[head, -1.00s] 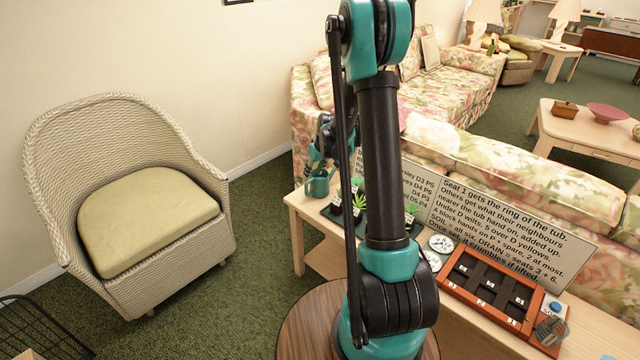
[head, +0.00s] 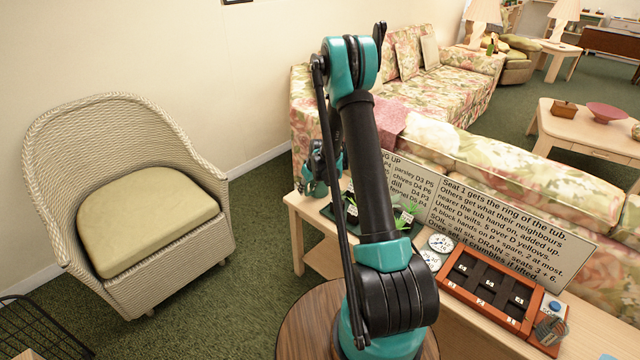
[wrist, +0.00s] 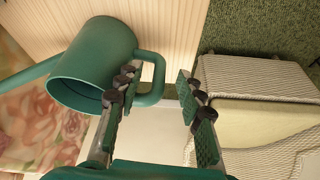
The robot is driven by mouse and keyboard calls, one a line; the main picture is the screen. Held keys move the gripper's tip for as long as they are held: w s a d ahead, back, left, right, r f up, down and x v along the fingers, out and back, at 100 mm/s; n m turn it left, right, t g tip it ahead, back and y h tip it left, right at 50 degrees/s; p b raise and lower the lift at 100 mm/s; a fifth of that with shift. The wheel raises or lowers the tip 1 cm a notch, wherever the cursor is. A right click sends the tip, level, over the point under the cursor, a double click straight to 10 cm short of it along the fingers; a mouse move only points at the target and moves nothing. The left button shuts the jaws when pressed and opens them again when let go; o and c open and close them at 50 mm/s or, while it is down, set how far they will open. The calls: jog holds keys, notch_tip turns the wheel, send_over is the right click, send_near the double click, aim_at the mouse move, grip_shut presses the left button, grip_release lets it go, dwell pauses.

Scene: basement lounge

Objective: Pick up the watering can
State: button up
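The green watering can (wrist: 92,62) is large at the upper left of the wrist view, its open mouth facing the lower left. Its loop handle (wrist: 159,76) points toward my gripper (wrist: 157,72). My gripper is open, with one finger overlapping the handle's loop and the other on the outer side. The outer bar of the handle lies between the fingers; I cannot tell whether either finger touches it. In the head view, my wrist and gripper cover the left end of the wooden table (head: 296,207), and the can is hard to tell apart from them there.
Potted herbs with tags (head: 406,217), a sign (head: 513,220), round dials (head: 441,243) and a brown seat tray (head: 487,290) share the table. A floral sofa (head: 540,180) stands behind it. A wicker chair (head: 190,253) is at left, with open carpet between.

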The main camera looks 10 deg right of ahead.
jog(key=shift+x, duration=1)
jog(key=shift+c, duration=0.6)
grip_shut()
